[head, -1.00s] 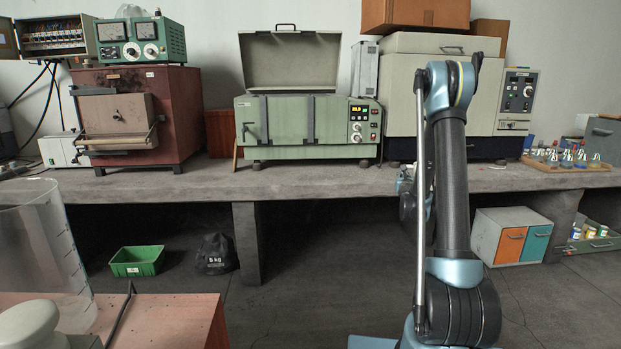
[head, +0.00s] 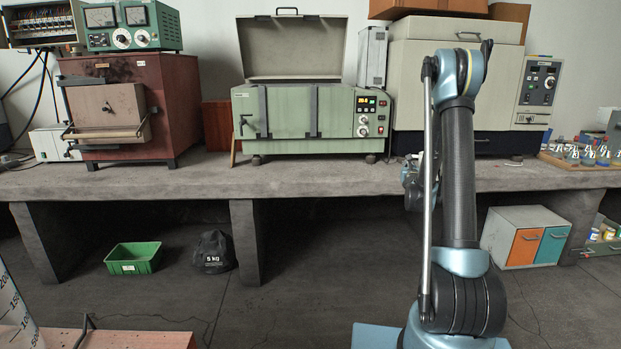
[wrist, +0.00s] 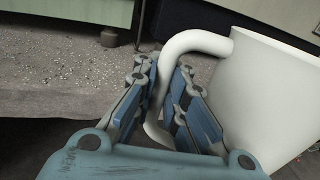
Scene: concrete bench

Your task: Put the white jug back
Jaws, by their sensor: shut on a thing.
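The white jug (wrist: 262,95) fills the right side of the wrist view, and its body looks tilted there. My gripper (wrist: 168,85) is shut on the jug's curved handle (wrist: 198,40), with the blue-padded fingers on either side of it. The jug is off the bench surface, in front of the bench's edge.
The concrete bench (head: 330,182) runs across the head view. The bench front between furnace and bath is clear.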

